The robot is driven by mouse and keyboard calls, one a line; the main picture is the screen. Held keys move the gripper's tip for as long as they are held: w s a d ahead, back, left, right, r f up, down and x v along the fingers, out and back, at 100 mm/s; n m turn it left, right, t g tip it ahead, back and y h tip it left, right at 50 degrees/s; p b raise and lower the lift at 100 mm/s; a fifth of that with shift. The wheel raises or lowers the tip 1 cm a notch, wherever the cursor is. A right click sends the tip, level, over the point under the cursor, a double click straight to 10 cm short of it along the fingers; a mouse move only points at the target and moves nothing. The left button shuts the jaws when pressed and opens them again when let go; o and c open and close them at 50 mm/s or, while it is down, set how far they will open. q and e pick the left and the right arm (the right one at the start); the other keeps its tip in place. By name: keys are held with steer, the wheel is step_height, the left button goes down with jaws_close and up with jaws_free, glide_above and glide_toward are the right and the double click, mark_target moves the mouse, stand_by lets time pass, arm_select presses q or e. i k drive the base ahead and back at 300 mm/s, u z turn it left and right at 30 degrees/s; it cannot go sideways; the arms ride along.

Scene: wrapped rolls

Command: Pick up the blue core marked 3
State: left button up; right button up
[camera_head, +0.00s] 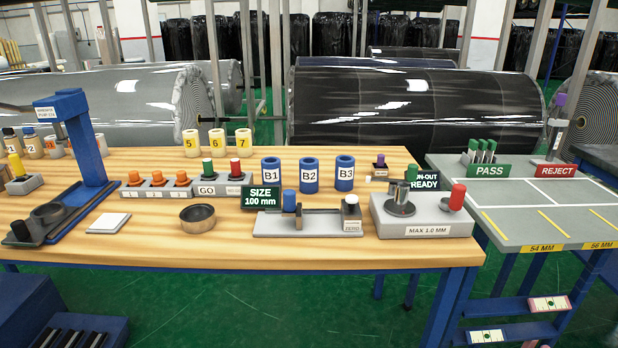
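The blue core marked B3 (345,174) stands upright on the wooden table, toward its back right. It is the rightmost of a row of three blue cores. The core marked B2 (309,176) stands just left of it, and the core marked B1 (271,175) stands left of that. Small gaps separate the three cores. The tops of the cores look open and hollow. Neither of my grippers shows in the head view.
A green SIZE 100 mm sign (261,197) and a grey gauge (309,222) stand in front of the cores. A MAX 1.0 MM device (423,214) is at front right. Yellow cores (217,141) stand at back left. Bare table lies around the metal ring (198,217).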

mark_target(345, 164)
steer(key=u, duration=0.55)
steer(key=i, duration=0.9)
steer(key=u, duration=0.2)
